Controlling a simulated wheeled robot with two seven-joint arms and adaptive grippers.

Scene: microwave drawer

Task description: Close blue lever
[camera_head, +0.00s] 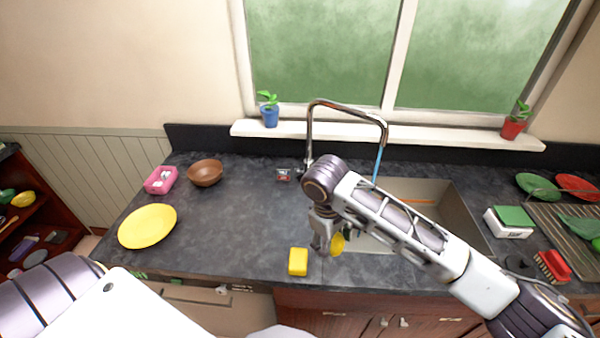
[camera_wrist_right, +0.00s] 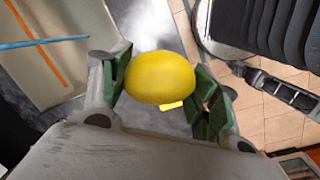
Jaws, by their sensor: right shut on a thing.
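A chrome faucet (camera_head: 346,103) arches over the sink (camera_head: 450,205) at the back of the counter. A thin blue stream or rod (camera_head: 379,164) hangs from its spout into the sink; it also shows in the right wrist view (camera_wrist_right: 40,43). I cannot make out a separate blue lever; the faucet's base is partly behind my right arm. My right gripper (camera_head: 330,240) is shut on a yellow lemon-like object (camera_head: 337,243) above the front edge of the sink. The right wrist view shows this yellow object (camera_wrist_right: 160,78) between the green finger pads. My left gripper is not in view.
A yellow sponge (camera_head: 298,261) lies beside my right gripper at the counter's front. A yellow plate (camera_head: 148,227), a brown bowl (camera_head: 205,173) and a pink box (camera_head: 160,180) stand left. A dish rack (camera_head: 570,222) is right. The middle-left counter is clear.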

